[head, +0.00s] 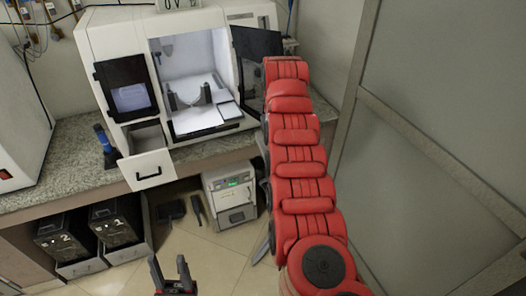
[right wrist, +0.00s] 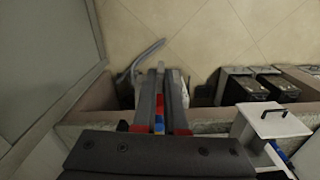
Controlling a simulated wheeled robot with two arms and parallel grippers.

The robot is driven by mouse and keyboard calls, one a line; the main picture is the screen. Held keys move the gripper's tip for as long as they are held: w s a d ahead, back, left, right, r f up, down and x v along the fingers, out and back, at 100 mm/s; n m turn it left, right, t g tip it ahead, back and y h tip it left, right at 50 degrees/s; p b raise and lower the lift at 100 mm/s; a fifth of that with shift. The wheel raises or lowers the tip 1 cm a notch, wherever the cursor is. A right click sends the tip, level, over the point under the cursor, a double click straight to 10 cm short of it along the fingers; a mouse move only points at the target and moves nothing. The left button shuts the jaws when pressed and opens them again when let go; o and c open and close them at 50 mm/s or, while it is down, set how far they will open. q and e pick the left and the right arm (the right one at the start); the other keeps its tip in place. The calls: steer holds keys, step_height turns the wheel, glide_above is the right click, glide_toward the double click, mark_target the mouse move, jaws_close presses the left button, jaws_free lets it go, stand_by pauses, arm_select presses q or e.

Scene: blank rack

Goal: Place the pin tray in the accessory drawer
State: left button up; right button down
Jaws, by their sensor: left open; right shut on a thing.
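The accessory drawer (head: 148,166) is pulled out below the screen of the white machine, its black handle facing me. The drawer (right wrist: 272,120) also shows at the right of the right wrist view. My left gripper (head: 170,266) is open and empty, low over the floor at the bottom. My right arm reaches up past the machine's open door; its gripper is hidden in the head view. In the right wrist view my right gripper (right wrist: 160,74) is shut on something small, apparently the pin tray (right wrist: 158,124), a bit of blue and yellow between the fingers. Most of it is hidden.
The white machine (head: 126,36) stands on a granite counter (head: 65,160); its chamber is open and its dark door (head: 258,52) is swung out to the right. A blue-handled tool (head: 105,146) stands left of the drawer. A grey box (head: 231,193) sits below the counter.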

steer(key=d+m, duration=0.2)
steer(key=d, duration=0.7)
steer(key=shift+s+d+r, duration=0.15)
steer(key=shift+s+r, duration=0.1)
steer(key=shift+s, duration=0.15)
